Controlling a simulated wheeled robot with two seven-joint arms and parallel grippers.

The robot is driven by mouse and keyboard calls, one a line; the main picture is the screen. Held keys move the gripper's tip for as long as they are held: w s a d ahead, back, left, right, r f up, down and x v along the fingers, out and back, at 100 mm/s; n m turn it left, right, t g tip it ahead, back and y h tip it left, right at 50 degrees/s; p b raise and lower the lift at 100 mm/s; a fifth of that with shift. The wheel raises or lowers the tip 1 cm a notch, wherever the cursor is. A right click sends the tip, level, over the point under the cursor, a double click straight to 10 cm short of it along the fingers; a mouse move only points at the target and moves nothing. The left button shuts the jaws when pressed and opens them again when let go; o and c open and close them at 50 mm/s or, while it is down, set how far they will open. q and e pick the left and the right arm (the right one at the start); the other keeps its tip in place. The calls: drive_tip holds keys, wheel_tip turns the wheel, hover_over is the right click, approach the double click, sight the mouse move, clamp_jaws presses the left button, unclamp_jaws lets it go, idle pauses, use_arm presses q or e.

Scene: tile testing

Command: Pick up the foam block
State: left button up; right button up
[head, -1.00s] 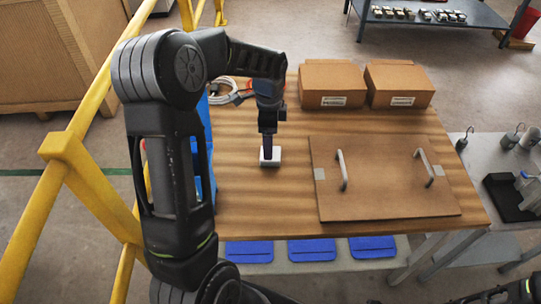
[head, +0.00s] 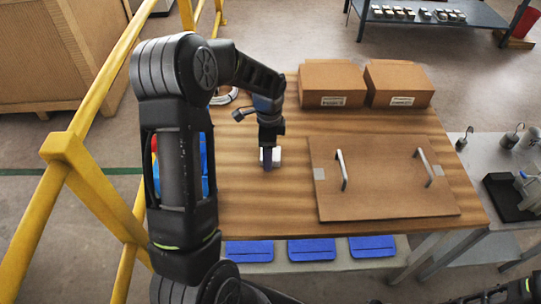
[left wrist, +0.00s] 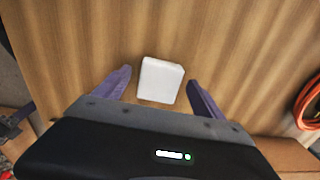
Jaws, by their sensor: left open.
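The white foam block (head: 276,154) lies on the wooden table (head: 245,210), left of the brown board. In the left wrist view the foam block (left wrist: 160,80) sits between and just beyond the two purple fingertips, with gaps on both sides. My left gripper (head: 268,162) points down at the block and hides part of it in the head view. In the left wrist view the left gripper (left wrist: 158,82) is open and empty.
A brown board (head: 385,185) with two handles lies right of the block. Two cardboard boxes (head: 332,83) (head: 398,83) stand at the back. Blue bins are partly hidden behind my left arm. Cables (left wrist: 308,103) lie at the right in the wrist view.

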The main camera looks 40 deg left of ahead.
use_arm(q)
drive_tip(key=shift+c, duration=0.4)
drive_tip(key=c, duration=1.3)
drive_tip(key=shift+r, duration=0.1)
wheel_tip(320, 180, up, 10)
drive_tip(key=shift+f, duration=0.1)
